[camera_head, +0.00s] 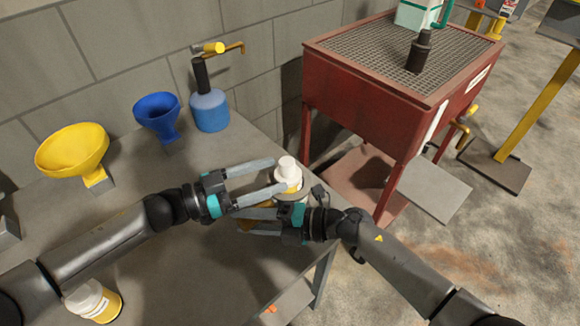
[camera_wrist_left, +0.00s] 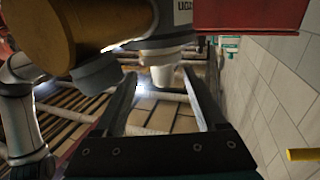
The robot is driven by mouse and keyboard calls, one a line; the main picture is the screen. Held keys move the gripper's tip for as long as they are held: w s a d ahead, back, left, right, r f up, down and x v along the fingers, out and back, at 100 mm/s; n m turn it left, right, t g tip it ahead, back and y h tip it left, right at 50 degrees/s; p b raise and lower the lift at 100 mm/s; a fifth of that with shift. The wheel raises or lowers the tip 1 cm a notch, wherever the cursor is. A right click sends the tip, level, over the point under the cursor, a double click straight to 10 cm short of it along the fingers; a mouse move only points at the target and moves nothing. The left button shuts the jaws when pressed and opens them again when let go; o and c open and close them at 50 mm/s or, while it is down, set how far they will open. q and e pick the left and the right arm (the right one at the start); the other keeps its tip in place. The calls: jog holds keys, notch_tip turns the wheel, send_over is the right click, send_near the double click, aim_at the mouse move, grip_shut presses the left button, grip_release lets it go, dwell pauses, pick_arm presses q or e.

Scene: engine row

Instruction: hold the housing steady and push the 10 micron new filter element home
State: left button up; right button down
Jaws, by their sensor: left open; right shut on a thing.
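The new filter element (camera_head: 290,182), white with a yellow band and a white cap, stands near the table's right edge. A grey ring shows around its lower part. My left gripper (camera_head: 281,175) is open with its fingers at the cap; the left wrist view shows the white cap (camera_wrist_left: 161,73) between the fingertips, contact unclear. My right gripper (camera_head: 246,221) is shut on a gold-brown body, seemingly the housing (camera_wrist_left: 100,25), which shows large in the left wrist view. My right fingers and wrist hide most of it in the head view. How deep the element sits cannot be told.
Another white-and-yellow filter (camera_head: 95,300) stands at the table's lower left. A yellow funnel (camera_head: 72,150), a blue funnel (camera_head: 157,115) and a blue bottle (camera_head: 209,110) stand along the wall. A red parts washer (camera_head: 350,95) is beyond the table's right side. The middle of the table is clear.

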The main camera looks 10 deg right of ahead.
pick_arm(q)
jog(key=v, duration=0.4)
jog(key=shift+a, duration=0.15)
pick_arm(e)
jog(key=shift+c, duration=2.2)
grip_release()
jog(key=shift+o, duration=0.3)
jog(key=shift+f, duration=0.1)
jog(key=v, duration=1.1)
jog(key=shift+s+d, duration=0.1)
jog(key=shift+s+d+r, duration=0.1)
jog(key=shift+d+r, duration=0.2)
